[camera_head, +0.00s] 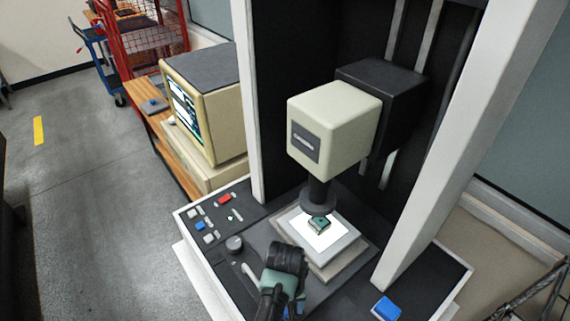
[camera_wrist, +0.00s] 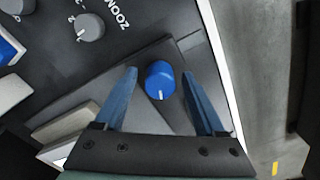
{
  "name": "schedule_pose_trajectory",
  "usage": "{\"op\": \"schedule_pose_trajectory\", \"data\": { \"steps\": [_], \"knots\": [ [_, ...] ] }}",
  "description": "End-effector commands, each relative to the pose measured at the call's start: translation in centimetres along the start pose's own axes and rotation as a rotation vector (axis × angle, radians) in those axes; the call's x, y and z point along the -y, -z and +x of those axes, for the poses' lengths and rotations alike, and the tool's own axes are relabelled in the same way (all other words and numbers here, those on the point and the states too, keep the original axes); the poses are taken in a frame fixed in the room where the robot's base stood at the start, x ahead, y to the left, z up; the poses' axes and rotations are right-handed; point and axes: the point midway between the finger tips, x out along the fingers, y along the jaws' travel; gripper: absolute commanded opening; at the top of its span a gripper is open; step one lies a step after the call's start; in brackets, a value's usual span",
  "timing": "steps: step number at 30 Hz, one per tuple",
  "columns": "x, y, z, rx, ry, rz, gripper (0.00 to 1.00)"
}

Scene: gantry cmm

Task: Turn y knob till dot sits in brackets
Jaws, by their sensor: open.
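A blue round knob (camera_wrist: 160,80) with a white pointer line stands on a dark raised panel in the wrist view. My gripper (camera_wrist: 160,72) is open, with one blue finger on each side of the knob and a gap showing on both sides. In the head view my arm's end (camera_head: 284,275) is over the front of the machine console and covers this knob. A monitor screen (camera_head: 184,105) is lit on the left, seen at a slant. I cannot make out a dot or brackets on it.
A grey knob (camera_wrist: 89,27) stands near the ZOOM lettering. A pale block (camera_wrist: 64,125) lies left of my gripper. The measuring head (camera_head: 330,125) hangs over a lit stage (camera_head: 345,236) with a small green part (camera_head: 319,224). A blue block (camera_head: 387,308) is at the right front.

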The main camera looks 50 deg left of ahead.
Motion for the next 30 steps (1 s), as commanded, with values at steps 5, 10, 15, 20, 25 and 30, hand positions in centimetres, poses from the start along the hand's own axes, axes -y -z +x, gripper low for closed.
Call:
{"op": "schedule_pose_trajectory", "data": {
  "steps": [5, 10, 15, 20, 25, 30],
  "knots": [
    [0.00, 0.01, -0.02, 0.000, 0.000, 0.000, 0.66],
    [0.00, 0.01, -0.04, 0.000, 0.000, 0.000, 0.36],
    [0.00, 0.01, -0.05, 0.000, 0.000, 0.000, 0.05],
    [0.00, 0.01, -0.06, 0.000, 0.001, 0.000, 0.00],
    [-0.01, 0.00, -0.10, 0.000, 0.001, 0.017, 0.00],
    [-0.02, 0.00, -0.16, 0.002, 0.001, 0.078, 0.00]
  ]
}}
